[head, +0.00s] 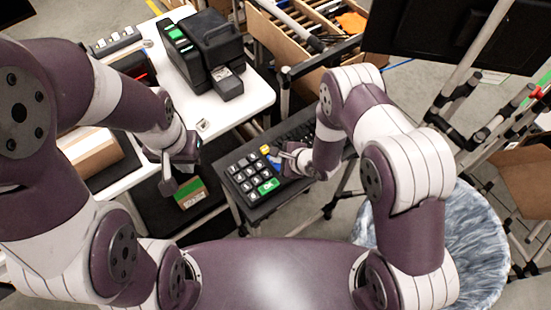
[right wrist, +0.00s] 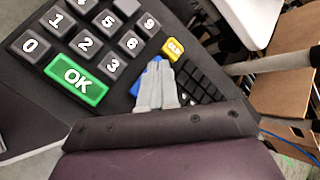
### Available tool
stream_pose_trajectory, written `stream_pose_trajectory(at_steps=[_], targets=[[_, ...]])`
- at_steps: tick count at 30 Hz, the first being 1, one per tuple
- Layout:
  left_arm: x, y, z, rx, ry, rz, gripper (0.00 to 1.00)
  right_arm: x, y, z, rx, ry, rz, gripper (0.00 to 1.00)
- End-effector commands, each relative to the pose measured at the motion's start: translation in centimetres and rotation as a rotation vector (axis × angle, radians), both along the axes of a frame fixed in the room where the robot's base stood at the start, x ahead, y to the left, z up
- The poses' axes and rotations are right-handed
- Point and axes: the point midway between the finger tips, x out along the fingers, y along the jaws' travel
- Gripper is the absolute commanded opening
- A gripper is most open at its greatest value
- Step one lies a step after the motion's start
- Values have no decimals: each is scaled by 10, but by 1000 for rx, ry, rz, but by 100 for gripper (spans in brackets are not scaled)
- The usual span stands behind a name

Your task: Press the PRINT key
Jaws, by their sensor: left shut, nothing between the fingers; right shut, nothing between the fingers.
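A dark keypad (head: 236,166) with white-numbered keys stands on a black shelf in the middle of the head view. It has a green OK key (right wrist: 77,79), a yellow key (right wrist: 173,48) and a blue key (right wrist: 138,85). No PRINT lettering is readable; the blue key is partly covered by my fingers. My right gripper (head: 279,155) is shut and empty, its tips at the blue key. Its fingertips (right wrist: 157,66) overlap that key in the right wrist view; I cannot tell whether they touch it. My left gripper (head: 168,184) is shut and empty, left of the keypad.
A black label printer (head: 208,50) with green buttons stands on the white table (head: 250,100) behind. A dark keyboard (right wrist: 205,82) lies beside the keypad. A small green-and-tan carton (head: 190,194) is near my left gripper. A dark monitor (head: 450,30) is at upper right.

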Motion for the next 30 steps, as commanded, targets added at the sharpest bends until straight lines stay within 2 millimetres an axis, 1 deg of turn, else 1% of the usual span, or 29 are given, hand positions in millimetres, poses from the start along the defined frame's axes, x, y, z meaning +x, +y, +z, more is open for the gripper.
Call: stream_pose_trajectory(at_steps=[1, 3, 11, 14, 27, 30], targets=[[0, 0, 6, 0, 0, 0, 0, 0, 0, 6, 0, 0, 0, 0], [0, 0, 8, 0, 0, 0, 0, 0, 0, 8, 0, 0, 0, 0], [0, 0, 6, 0, 0, 0, 0, 0, 0, 7, 0, 0, 0, 0], [0, 0, 9, 0, 0, 0, 0, 0, 0, 10, 0, -1, -1, 0], [0, 0, 48, 0, 0, 0, 0, 0, 0, 53, 0, 0, 0, 0], [0, 0, 54, 0, 0, 0, 0, 0, 0, 59, 0, 0, 0, 0]])
